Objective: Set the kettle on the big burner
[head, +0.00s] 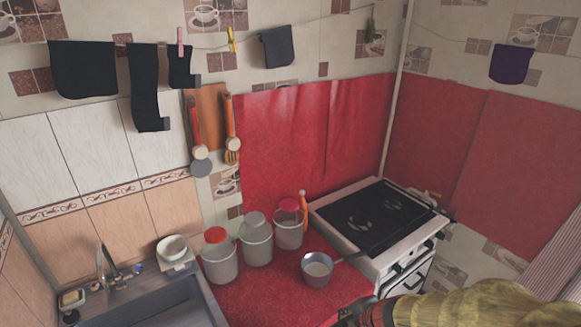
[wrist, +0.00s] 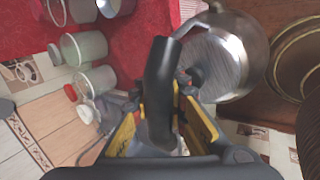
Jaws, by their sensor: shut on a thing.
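The kettle (wrist: 232,55) is a shiny metal pot with a thick black handle (wrist: 160,85), seen in the wrist view. My gripper (wrist: 168,112) has its yellow-lined fingers on either side of the handle and is shut on it. I cannot make out the kettle in the head view. The white stove (head: 328,214) stands in the right corner of the head view with a black hob (head: 365,228). Round burner marks show faintly on the hob. I cannot tell which burner is the big one.
A saucepan (head: 317,270) stands on the red counter (head: 245,300), its handle reaching toward the stove. Several lidded jars (head: 256,244) line the wall. A sink (head: 160,305) is at left. Brown round dishes (wrist: 300,55) lie beside the kettle in the wrist view. The hob looks clear.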

